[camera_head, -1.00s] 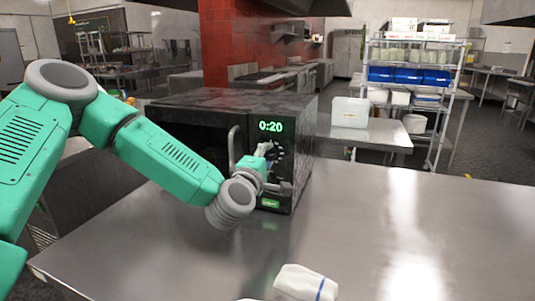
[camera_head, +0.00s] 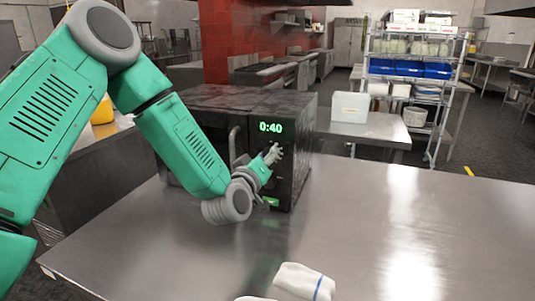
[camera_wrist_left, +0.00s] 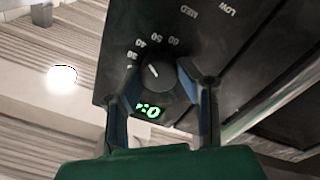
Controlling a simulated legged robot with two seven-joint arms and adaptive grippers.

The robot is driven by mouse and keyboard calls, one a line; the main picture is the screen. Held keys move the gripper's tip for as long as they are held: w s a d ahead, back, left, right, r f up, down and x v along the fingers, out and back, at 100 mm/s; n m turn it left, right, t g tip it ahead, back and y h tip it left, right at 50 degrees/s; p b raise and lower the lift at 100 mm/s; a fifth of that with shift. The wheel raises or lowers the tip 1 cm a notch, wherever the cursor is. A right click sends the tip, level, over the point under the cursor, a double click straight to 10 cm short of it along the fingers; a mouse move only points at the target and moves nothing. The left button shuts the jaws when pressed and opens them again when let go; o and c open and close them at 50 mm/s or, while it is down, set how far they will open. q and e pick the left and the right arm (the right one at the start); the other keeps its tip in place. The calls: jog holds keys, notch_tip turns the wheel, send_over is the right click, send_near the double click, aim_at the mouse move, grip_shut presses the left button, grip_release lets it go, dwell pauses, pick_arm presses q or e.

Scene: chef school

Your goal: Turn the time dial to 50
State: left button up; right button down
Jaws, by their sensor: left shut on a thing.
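A black microwave (camera_head: 213,97) stands on the steel counter, and its green display (camera_head: 270,128) reads 0:40. In the left wrist view, the round dark time dial (camera_wrist_left: 156,78) has a white pointer mark aimed at about the 40 on the number ring. The 50 and 60 are farther along the ring, and MED and LOW are printed beyond. My left gripper (camera_head: 273,153) is at the microwave's control panel and hides the dial in the head view. Its fingers (camera_wrist_left: 162,85) are on either side of the dial, shut on it. My right gripper is not in view.
The microwave's door handle (camera_head: 233,146) stands out just left of my left gripper. A white cloth with a blue stripe (camera_head: 303,281) lies near the counter's front. The steel counter (camera_head: 390,225) is clear on the right. A white box (camera_head: 350,107) sits on another table behind.

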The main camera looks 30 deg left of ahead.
pick_arm(q)
jog(key=shift+s+f+m+p, duration=0.1)
jog(key=shift+f+m+p, duration=0.1)
jog(key=shift+m, duration=0.8)
jog(key=shift+f+m+p, duration=0.1)
jog(key=shift+m+p, duration=0.1)
jog(key=shift+m, duration=0.8)
jog(key=o, duration=1.1)
jog(key=shift+o, duration=0.2)
jog(key=shift+r, duration=0.1)
jog(key=v, duration=1.1)
jog(key=shift+s, duration=0.3)
